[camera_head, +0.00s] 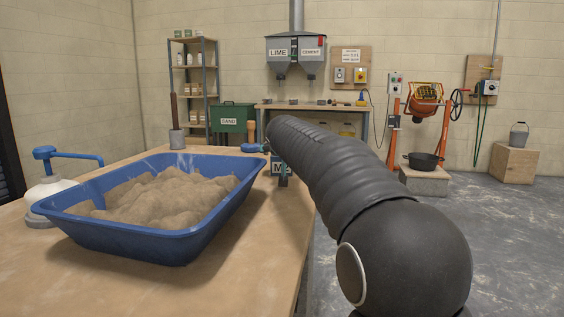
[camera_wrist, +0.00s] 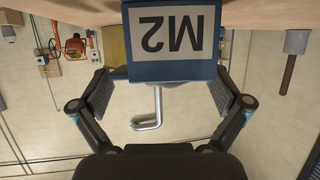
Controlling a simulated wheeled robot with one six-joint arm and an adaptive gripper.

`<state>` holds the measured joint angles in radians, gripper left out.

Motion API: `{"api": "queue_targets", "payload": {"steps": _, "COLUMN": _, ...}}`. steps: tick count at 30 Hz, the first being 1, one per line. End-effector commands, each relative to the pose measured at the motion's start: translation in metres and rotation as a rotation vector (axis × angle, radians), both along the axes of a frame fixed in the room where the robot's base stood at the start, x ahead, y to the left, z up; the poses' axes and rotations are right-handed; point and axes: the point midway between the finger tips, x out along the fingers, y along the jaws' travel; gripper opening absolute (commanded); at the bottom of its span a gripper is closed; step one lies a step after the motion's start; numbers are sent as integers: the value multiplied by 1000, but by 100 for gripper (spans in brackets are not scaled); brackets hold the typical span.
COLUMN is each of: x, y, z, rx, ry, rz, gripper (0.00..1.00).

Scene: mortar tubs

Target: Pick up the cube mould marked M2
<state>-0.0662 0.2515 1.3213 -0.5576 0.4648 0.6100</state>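The cube mould marked M2 (camera_wrist: 171,72) is a blue block with a white label, seen upside down in the wrist view. A bent silver handle (camera_wrist: 148,122) shows at its edge. My gripper (camera_wrist: 162,88) is open, with one finger pad to each side of the mould's near face. A gap shows at the left pad; the right pad looks very close, and I cannot tell whether it touches. In the head view the mould (camera_head: 280,171) stands on the table's far right part, largely hidden by my arm and a finger.
A blue tub (camera_head: 130,247) of sand fills the left of the wooden table (camera_head: 240,270). A white container with a blue pump (camera_head: 48,188) stands beside it. A grey-headed tool (camera_head: 177,138) stands beyond the tub.

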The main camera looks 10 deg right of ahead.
Motion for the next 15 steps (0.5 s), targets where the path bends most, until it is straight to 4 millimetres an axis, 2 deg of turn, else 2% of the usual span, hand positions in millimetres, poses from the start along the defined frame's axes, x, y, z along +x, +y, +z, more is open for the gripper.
{"api": "queue_targets", "payload": {"steps": 1, "x": 0, "y": 0, "z": 0, "rx": 0, "ry": 0, "rz": 0, "gripper": 88}}
{"api": "queue_targets", "payload": {"steps": 6, "x": 0, "y": 0, "z": 0, "rx": 0, "ry": 0, "rz": 0, "gripper": 45}}
{"api": "queue_targets", "payload": {"steps": 8, "x": 0, "y": 0, "z": 0, "rx": 0, "ry": 1, "rz": 0, "gripper": 31}}
{"api": "queue_targets", "payload": {"steps": 15, "x": 0, "y": 0, "z": 2, "rx": 0, "ry": -2, "rz": 0, "gripper": 31}}
